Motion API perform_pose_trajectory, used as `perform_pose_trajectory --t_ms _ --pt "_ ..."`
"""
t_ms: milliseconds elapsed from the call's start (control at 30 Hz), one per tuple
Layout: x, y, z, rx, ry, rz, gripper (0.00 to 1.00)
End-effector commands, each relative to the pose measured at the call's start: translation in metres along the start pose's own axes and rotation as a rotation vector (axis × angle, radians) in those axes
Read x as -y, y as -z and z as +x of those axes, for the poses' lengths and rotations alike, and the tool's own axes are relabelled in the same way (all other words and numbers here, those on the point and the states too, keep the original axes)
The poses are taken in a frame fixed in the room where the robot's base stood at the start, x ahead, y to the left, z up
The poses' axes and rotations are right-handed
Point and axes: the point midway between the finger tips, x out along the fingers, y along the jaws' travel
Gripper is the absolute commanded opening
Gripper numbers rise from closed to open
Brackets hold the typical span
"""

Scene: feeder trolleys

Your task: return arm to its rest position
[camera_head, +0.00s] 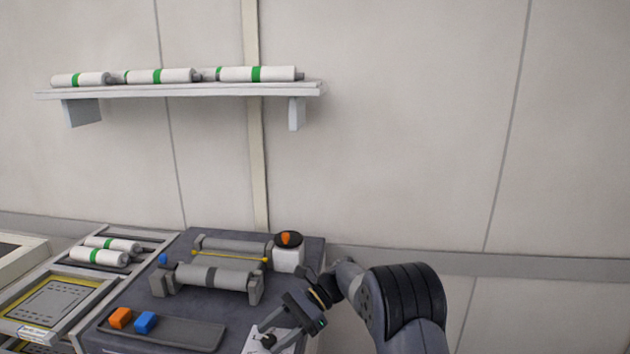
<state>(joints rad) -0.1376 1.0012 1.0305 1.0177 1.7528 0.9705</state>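My arm (405,305) comes in from the lower right and is bent, with its dark grey links beside the trolley top. My gripper (270,335) points down and left over the front right corner of the dark trolley top (135,290). It is above or beside a white sheet (283,347) there. The fingers are small and dark, so their opening is unclear. I see nothing clearly held.
A grey roller unit (210,277), a white container with an orange-marked black lid (288,256), and a tray (185,333) with orange and blue blocks stand on the trolley. A wall shelf (200,90) holds white rollers. The wall area at right is free.

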Motion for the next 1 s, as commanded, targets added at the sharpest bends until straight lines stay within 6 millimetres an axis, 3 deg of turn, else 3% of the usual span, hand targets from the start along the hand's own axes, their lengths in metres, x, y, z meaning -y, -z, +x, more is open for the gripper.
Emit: perform_pose_trajectory --t_ms 567,1000 --pt "0.001 0.001 -0.006 0.0 0.0 -0.001 0.52" --pt "0.001 0.003 -0.083 -0.001 -0.001 -0.003 0.52"
